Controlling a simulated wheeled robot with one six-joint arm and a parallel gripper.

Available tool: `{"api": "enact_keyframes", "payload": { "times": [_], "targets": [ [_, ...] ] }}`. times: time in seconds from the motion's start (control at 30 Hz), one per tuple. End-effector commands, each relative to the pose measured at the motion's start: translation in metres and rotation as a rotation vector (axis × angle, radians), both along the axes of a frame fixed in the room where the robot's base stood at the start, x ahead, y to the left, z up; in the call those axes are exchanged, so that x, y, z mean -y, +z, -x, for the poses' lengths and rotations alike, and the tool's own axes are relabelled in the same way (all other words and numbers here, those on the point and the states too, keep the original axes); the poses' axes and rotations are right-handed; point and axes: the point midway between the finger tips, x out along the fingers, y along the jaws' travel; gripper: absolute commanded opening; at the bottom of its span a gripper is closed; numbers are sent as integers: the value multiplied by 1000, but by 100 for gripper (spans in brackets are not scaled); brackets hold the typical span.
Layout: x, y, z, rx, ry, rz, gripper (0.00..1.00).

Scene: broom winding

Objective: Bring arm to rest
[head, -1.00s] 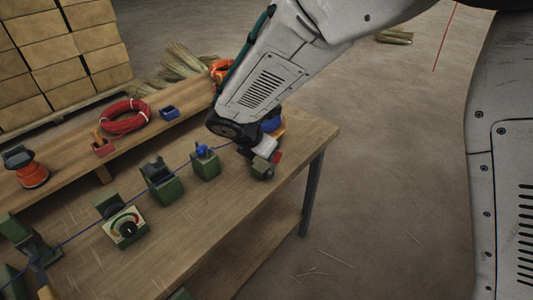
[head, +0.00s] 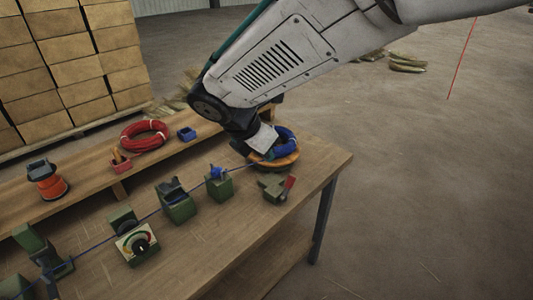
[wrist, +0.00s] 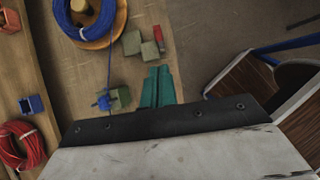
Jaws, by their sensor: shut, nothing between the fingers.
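My gripper (wrist: 160,86) shows in the wrist view as two teal fingers lying together, with nothing between them. It hangs over the workbench (head: 320,165). In the head view my arm's wrist end is in front of the blue coil (head: 287,140) on its orange spool, and the fingertips cannot be made out. The wrist view shows the coil (wrist: 117,12) at the top left, apart from the fingers. A green clamp block (head: 272,186) with a red lever stands near the bench's right end, clear of my gripper.
A blue line runs from the spool along green fixtures (head: 178,205) and a dial gauge (head: 137,245). Stacked boxes (head: 80,60) stand behind. The floor at right is open.

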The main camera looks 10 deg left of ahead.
Motion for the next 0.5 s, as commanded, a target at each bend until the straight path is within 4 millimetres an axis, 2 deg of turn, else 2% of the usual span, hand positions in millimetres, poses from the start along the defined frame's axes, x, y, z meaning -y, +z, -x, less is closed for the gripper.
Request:
{"api": "enact_keyframes", "payload": {
  "times": [0.17,0.3,0.43,0.5],
  "targets": [
    [0,0,0,6,-19,-8,0],
    [4,-4,6,22,-145,-52,0],
    [24,-17,31,15,-369,-103,0],
    [48,-13,43,21,-533,-147,0]
  ]
}}
